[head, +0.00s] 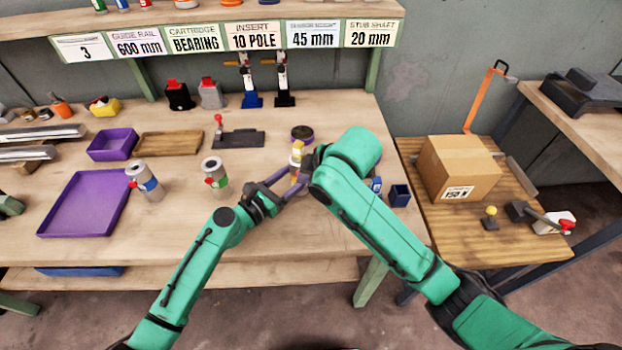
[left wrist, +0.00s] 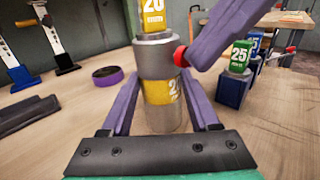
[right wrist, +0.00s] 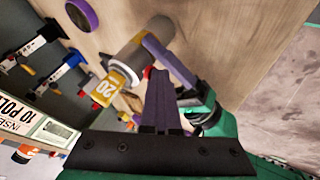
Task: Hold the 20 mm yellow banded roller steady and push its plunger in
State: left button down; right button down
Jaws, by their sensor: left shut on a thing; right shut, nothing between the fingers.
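The yellow banded roller (left wrist: 160,95) stands upright between the fingers of my left gripper (left wrist: 163,105), which is shut on it. The roller has a grey collar and a yellow 20 mm block (left wrist: 152,14) on top. Its red plunger (left wrist: 181,56) sticks out at the right of the collar in the left wrist view. My right gripper (right wrist: 157,78) is shut and empty, with its tips at the red plunger; they look in contact, but the exact gap is hidden. In the head view the roller (head: 296,158) is partly covered by my arms.
Two more rollers, one with a blue band (head: 147,184) and one with a green band (head: 215,178), stand left on the bench. A dark round holder (head: 302,132) is just behind. Blue blocks (head: 400,195) stand at the right edge.

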pick_arm(q)
jog(key=shift+s+d+f, duration=0.1)
jog(key=shift+d, duration=0.05)
pick_arm(e)
jog(key=s+d+r, duration=0.3)
jog(key=s+r, duration=0.5)
jog(key=shift+s+d, duration=0.15)
jog(key=shift+d, duration=0.1)
pick_arm(q)
jog(key=shift+c, duration=0.3)
grip_release()
jog(key=shift+a, duration=0.2)
